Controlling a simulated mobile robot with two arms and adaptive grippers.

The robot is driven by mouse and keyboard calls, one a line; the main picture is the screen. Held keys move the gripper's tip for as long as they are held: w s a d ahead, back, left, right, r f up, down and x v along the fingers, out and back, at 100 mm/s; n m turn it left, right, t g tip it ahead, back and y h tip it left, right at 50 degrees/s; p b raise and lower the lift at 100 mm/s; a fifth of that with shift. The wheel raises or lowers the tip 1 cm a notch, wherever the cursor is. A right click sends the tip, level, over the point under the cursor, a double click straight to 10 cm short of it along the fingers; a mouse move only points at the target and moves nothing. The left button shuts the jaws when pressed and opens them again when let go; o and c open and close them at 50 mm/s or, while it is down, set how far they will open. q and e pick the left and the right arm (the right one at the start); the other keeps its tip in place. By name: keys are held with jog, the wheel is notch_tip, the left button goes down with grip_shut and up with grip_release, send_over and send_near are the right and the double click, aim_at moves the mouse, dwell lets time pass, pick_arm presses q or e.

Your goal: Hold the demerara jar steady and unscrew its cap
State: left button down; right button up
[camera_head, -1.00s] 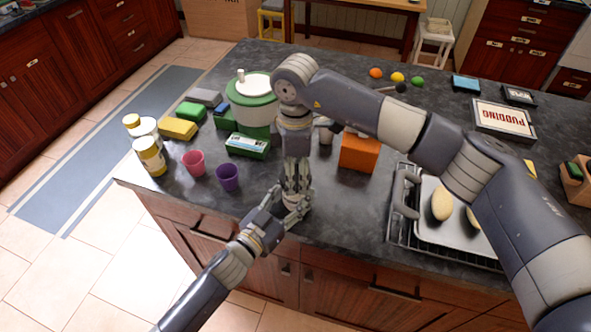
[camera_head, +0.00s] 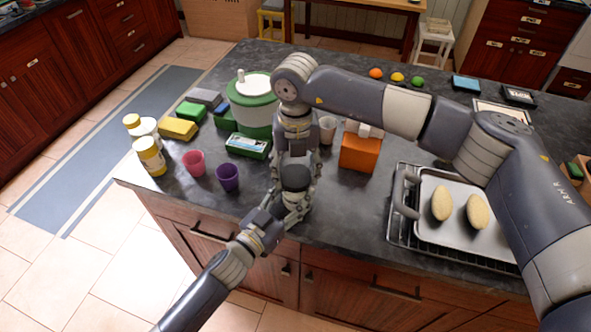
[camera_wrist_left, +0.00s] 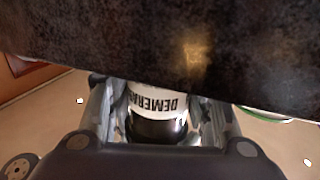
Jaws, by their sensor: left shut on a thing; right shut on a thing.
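The demerara jar (camera_wrist_left: 157,104) shows in the left wrist view, its white label upside down in the picture with a dark band below it. My left gripper (camera_head: 285,212) is shut around the jar body, with a finger on each side in the left wrist view (camera_wrist_left: 157,122). My right gripper (camera_head: 296,205) points straight down from above at the same spot, shut on the jar's top. In the head view the fingers cover nearly all of the jar. The cap is hidden, so I cannot tell how loose it is.
A purple cup (camera_head: 228,177) and a pink cup (camera_head: 194,163) stand left of the grippers. An orange box (camera_head: 359,153) and a baking tray (camera_head: 450,234) are to the right. A green-and-white canister (camera_head: 252,103) stands behind. The counter's front edge is close.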

jog(key=n, duration=0.3)
jog(key=shift+n, duration=0.4)
jog(key=n, duration=0.9)
jog(key=shift+w, duration=0.1)
jog(key=n, duration=0.5)
jog(key=shift+n, duration=0.3)
jog(key=n, duration=0.3)
jog(key=shift+n, duration=0.4)
jog(key=n, duration=0.5)
jog(key=shift+r, duration=0.1)
jog(key=n, duration=0.8)
